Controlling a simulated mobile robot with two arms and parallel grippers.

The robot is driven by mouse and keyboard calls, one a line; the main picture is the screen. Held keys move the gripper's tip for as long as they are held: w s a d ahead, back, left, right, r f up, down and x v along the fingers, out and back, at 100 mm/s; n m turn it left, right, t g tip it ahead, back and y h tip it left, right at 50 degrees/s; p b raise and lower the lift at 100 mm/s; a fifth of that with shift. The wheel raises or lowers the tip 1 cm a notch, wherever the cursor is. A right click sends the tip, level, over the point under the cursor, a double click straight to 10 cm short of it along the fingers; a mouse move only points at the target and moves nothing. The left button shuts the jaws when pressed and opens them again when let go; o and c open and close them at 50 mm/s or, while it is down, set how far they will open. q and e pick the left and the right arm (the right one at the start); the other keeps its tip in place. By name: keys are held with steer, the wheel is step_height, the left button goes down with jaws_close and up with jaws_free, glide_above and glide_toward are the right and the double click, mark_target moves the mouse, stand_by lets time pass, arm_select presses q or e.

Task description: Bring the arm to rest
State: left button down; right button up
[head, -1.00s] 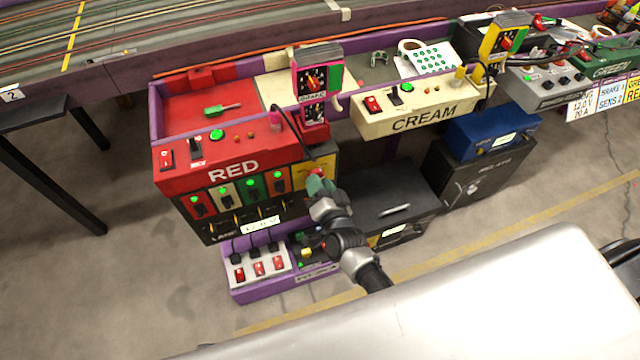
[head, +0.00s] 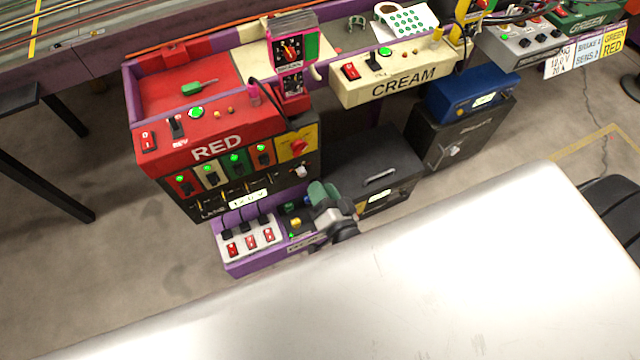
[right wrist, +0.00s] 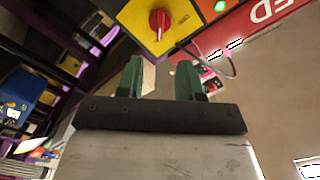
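My right gripper (head: 322,194) is in front of the red control station (head: 210,140), low near the purple shelf with the switches. In the right wrist view its two green fingers (right wrist: 160,78) stand apart with nothing between them. Beyond the fingers is the yellow panel with a red rotary knob (right wrist: 160,20); the fingers look clear of it. My left gripper is not in view.
A white power strip with red switches (head: 250,242) sits on the purple shelf. A dark box (head: 375,165) and a blue box (head: 470,95) stand to the right. The cream station (head: 405,75) is behind. Bare floor lies at left.

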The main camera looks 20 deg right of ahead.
stand_by(0.4)
